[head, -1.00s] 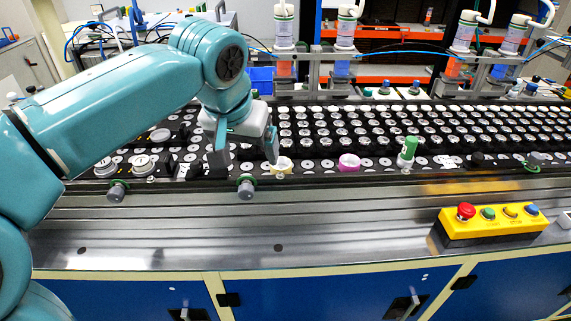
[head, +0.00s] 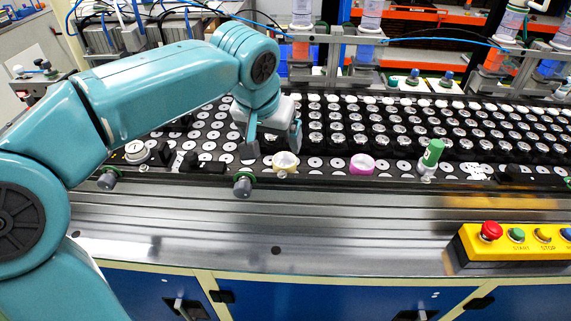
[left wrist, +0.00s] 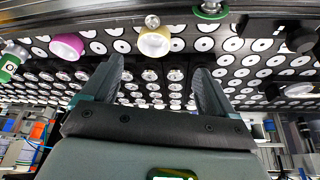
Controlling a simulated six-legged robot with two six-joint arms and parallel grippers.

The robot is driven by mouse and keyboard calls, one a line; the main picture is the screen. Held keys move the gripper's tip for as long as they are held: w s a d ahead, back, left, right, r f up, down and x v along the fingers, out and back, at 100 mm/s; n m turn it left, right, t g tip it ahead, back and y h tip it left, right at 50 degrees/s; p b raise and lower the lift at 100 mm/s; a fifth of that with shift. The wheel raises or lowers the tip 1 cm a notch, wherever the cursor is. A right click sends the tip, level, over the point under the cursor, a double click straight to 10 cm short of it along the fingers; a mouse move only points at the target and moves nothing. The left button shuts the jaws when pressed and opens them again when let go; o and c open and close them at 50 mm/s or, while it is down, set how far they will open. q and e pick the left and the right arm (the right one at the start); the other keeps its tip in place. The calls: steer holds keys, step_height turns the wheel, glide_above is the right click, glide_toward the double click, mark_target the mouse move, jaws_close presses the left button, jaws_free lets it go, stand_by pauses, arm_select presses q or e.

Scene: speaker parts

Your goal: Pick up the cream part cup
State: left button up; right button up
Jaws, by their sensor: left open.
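The cream part cup (head: 285,162) stands on the black conveyor near its front edge, right in front of my left gripper. It also shows in the left wrist view (left wrist: 154,42) at the top, beyond the fingertips. My left gripper (head: 272,148) is open and empty, its fingers just behind the cup in the head view. In the left wrist view the two fingers (left wrist: 155,75) are spread apart and the cup is not between them. My right gripper is not in view.
A pink cup (head: 361,164) stands to the right of the cream cup. A green-topped bottle (head: 431,155) is farther right. Grey knobs (head: 243,185) stick out along the front rail. A yellow button box (head: 515,245) sits on the front ledge at right. Dark speaker parts fill the rows behind.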

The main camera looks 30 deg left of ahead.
mark_target(286, 164)
arm_select(q)
steer(key=x, duration=0.3)
steer(key=shift+w+d+f, duration=0.15)
steer(key=shift+w, duration=0.15)
steer(key=shift+f, duration=0.4)
steer(key=x, duration=0.5)
steer(key=shift+w+d+r, duration=0.1)
steer(key=shift+w+d, duration=0.15)
steer(key=shift+s+a, duration=0.1)
steer(key=shift+s, duration=0.15)
steer(key=shift+w, duration=0.2)
steer(key=c, duration=1)
steer(key=shift+c, duration=1.4)
steer(key=shift+s, duration=0.1)
steer(key=shift+r, duration=0.1)
